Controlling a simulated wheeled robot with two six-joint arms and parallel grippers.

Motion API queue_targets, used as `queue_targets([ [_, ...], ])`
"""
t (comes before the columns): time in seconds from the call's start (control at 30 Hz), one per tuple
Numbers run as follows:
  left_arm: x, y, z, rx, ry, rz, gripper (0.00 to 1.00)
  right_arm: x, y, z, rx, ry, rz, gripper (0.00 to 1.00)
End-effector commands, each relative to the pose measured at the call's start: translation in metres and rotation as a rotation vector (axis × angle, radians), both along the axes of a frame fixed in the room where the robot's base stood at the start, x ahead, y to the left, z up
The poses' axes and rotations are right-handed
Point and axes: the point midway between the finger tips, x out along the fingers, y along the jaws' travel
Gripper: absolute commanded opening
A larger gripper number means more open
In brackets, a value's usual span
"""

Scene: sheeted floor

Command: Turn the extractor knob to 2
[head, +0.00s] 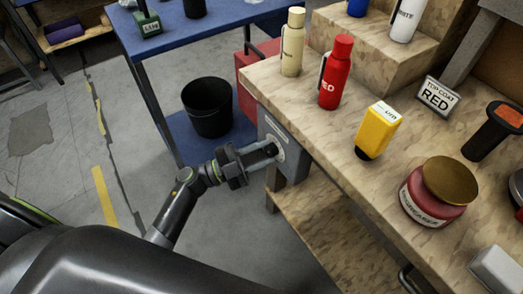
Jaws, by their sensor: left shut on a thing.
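The extractor control is a grey box (294,168) fixed under the left corner of the wooden workbench, with a pale round dial (280,154) on its face. My left gripper (270,152) reaches from the lower left and is shut on the knob at the dial. The knob is mostly hidden by the fingers, and I cannot read its number or pointer. My right gripper is not in view.
The workbench top (300,100) holds a cream bottle (292,42), a red bottle (336,73), a yellow bottle (378,130) and a red jar (436,194). A black bin (207,107) stands on the blue table's lower shelf. A lower wooden shelf (325,225) lies below the box.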

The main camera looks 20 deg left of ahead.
Motion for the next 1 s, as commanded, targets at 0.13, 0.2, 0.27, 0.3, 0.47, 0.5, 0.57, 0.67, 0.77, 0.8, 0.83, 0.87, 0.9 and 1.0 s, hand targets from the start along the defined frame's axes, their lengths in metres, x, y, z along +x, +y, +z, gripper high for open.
queue_targets([
  [0.13, 0.001, 0.001, 0.003, 0.112, -0.083, 0.000, 0.07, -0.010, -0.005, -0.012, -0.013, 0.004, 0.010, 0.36],
  [0.2, 0.001, 0.002, 0.004, 0.164, -0.125, -0.001, 0.07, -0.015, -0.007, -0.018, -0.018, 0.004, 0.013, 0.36],
  [0.27, 0.001, 0.002, 0.005, 0.209, -0.160, -0.001, 0.07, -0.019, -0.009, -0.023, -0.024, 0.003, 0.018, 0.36],
  [0.3, 0.001, 0.002, 0.005, 0.240, -0.184, -0.001, 0.07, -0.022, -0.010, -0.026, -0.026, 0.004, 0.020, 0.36],
  [0.47, 0.002, 0.003, 0.007, 0.353, -0.273, 0.000, 0.07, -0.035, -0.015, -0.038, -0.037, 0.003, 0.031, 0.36],
  [0.5, 0.002, 0.003, 0.007, 0.380, -0.294, -0.001, 0.07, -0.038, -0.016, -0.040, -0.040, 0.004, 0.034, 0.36],
  [0.57, 0.002, 0.002, 0.007, 0.418, -0.323, 0.000, 0.07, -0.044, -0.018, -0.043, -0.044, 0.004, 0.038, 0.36],
  [0.67, 0.002, 0.003, 0.008, 0.475, -0.369, -0.001, 0.07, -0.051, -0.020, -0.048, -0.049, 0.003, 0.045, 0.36],
  [0.77, 0.002, 0.003, 0.008, 0.523, -0.406, -0.001, 0.07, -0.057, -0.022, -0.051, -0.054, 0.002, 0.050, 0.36],
  [0.8, 0.002, 0.003, 0.008, 0.540, -0.419, -0.001, 0.07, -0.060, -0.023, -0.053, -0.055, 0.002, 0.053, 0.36],
  [0.83, 0.002, 0.003, 0.008, 0.552, -0.429, -0.001, 0.07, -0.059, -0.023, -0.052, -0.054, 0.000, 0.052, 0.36],
  [0.87, 0.002, 0.003, 0.008, 0.561, -0.436, -0.001, 0.07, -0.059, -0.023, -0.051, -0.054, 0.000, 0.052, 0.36],
  [0.9, 0.002, 0.003, 0.008, 0.574, -0.446, -0.001, 0.07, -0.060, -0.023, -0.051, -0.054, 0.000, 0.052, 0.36],
  [1.0, 0.002, 0.003, 0.008, 0.601, -0.465, -0.001, 0.07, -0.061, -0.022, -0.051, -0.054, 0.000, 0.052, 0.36],
])
